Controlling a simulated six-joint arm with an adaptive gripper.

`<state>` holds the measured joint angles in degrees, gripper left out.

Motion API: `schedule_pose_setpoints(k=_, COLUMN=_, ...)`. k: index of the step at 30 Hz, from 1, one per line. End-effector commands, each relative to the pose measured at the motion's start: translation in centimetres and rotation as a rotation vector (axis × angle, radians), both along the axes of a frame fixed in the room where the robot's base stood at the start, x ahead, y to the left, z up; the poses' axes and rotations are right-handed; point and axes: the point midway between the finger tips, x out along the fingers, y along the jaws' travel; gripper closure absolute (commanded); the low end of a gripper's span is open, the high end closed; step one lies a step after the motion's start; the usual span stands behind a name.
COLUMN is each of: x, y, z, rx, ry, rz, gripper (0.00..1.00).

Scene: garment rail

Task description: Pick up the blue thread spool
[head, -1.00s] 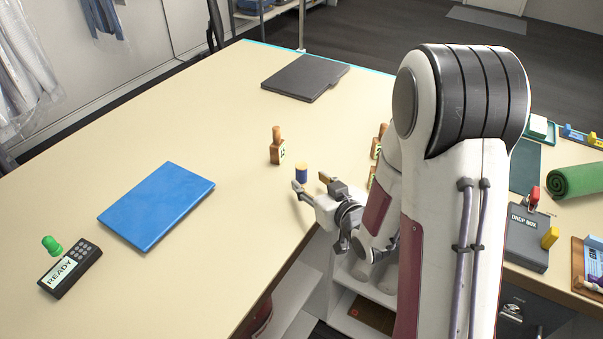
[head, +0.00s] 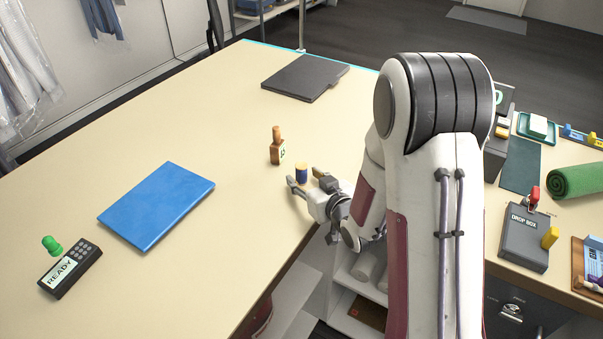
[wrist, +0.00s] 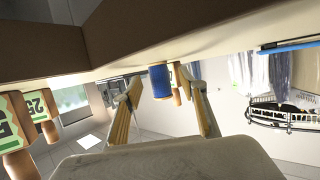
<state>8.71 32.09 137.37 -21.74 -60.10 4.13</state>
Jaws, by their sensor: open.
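The blue thread spool (head: 301,173) stands upright on the table, with a tan top and a blue body. It also shows in the wrist view (wrist: 160,82), beyond and between the fingertips. My gripper (head: 306,188) is open and empty, low over the near table edge. Its two fingers point toward the spool, which is just ahead of the fingertips in the head view. In the wrist view the fingers (wrist: 165,90) spread on either side of the spool; I cannot tell whether either touches it.
A wooden-handled stamp (head: 276,148) stands just behind the spool. A blue folder (head: 157,205) and a keypad device (head: 70,268) lie to the left. A dark folder (head: 304,78) lies at the back. A grey drop box (head: 524,237) is at right. The table between is clear.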

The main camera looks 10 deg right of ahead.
Motion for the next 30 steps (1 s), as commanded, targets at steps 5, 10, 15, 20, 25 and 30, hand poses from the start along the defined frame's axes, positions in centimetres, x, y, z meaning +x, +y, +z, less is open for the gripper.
schedule_pose_setpoints(k=5, x=1.7, y=0.3, z=-0.8, rx=0.0, ry=0.0, rz=0.0, gripper=0.58)
schedule_pose_setpoints(k=10, x=2.6, y=0.4, z=-1.1, rx=0.0, ry=0.0, rz=-0.001, gripper=0.58)
schedule_pose_setpoints(k=15, x=2.7, y=0.5, z=-1.1, rx=0.0, ry=0.0, rz=-0.001, gripper=0.58)
schedule_pose_setpoints(k=20, x=2.7, y=0.5, z=-1.1, rx=0.0, ry=0.0, rz=-0.001, gripper=0.58)
schedule_pose_setpoints(k=25, x=2.7, y=0.5, z=-1.1, rx=0.0, ry=0.0, rz=-0.001, gripper=0.58)
schedule_pose_setpoints(k=30, x=2.7, y=0.5, z=-1.1, rx=0.0, ry=0.0, rz=-0.001, gripper=0.89)
